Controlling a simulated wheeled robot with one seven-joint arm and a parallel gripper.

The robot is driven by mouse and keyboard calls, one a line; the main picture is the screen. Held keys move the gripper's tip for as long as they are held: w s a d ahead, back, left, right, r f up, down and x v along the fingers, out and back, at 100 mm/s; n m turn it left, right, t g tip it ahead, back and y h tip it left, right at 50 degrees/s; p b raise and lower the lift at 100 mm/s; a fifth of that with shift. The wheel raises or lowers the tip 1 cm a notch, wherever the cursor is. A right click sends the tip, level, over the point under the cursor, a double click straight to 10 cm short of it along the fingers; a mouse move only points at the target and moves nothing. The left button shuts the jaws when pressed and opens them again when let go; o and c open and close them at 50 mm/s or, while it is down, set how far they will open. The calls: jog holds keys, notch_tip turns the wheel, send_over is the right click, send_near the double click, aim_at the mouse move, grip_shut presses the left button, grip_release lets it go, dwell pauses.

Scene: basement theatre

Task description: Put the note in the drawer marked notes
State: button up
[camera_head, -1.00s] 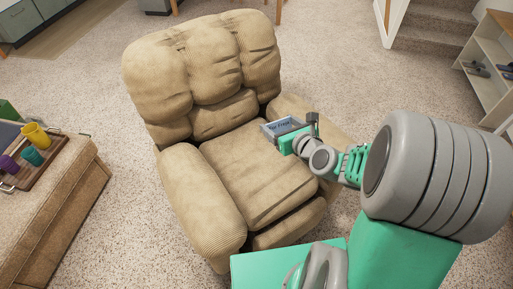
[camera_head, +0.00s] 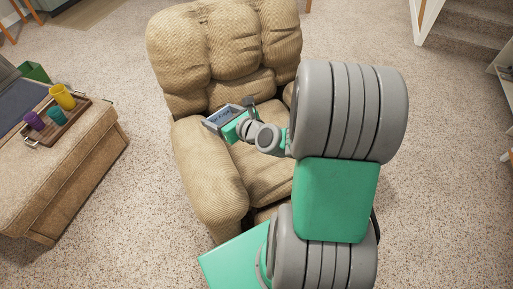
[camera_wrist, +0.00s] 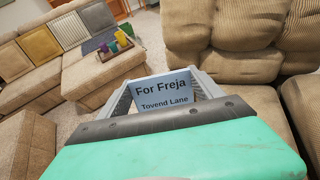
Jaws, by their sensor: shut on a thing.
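The note (camera_wrist: 165,92) is a blue-grey card with dark print reading "For Freja" and "Tovend Lane". My gripper (camera_head: 222,115) is shut on it, and the card sits between the two grey fingers in the wrist view. In the head view the gripper and note are held over the seat area of the beige armchair (camera_head: 205,160), near its left armrest. I cannot tell the exact height above the chair. No drawer marked notes shows in either view.
A beige ottoman (camera_head: 70,185) stands at left, bearing a wooden tray (camera_head: 72,124) with yellow, teal and purple cups. A green box (camera_head: 36,72) is behind it. Carpeted stairs (camera_head: 470,50) rise at upper right. Speckled carpet is open at right and between ottoman and chair.

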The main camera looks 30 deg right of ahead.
jog(key=s+d+f+m+h+b, duration=0.2)
jog(key=s+d+f+b, duration=0.3)
jog(key=d+f+b, duration=0.45)
jog(key=s+d+f+m+h+b, duration=0.2)
jog(key=s+d+f+b, duration=0.35)
jog(key=d+f, duration=0.75)
jog(key=shift+h, duration=0.3)
jog(key=w+d+f+b, duration=0.1)
jog(key=w+f, duration=0.2)
jog(key=w+d+f+b, duration=0.2)
jog(key=w+f, duration=0.1)
jog(key=w, duration=0.1)
jog(key=w+d+f+b, duration=0.1)
jog(key=w+f+b, duration=0.1)
jog(key=w+f, duration=0.2)
jog(key=shift+w+d+f, duration=0.1)
jog(key=shift+w+d, duration=0.1)
jog(key=shift+w, duration=0.05)
jog(key=shift+w+d+f, duration=0.1)
jog(key=shift+w+f, duration=0.1)
jog(key=shift+f, duration=0.1)
jog(key=f+b, duration=0.1)
jog(key=f, duration=0.1)
jog(key=f+b, duration=0.1)
jog(key=shift+w+d+f, duration=0.15)
jog(key=shift+w+f, duration=0.05)
jog(key=shift+f, duration=0.15)
jog(key=shift+r, duration=0.15)
jog(key=o, duration=1.3)
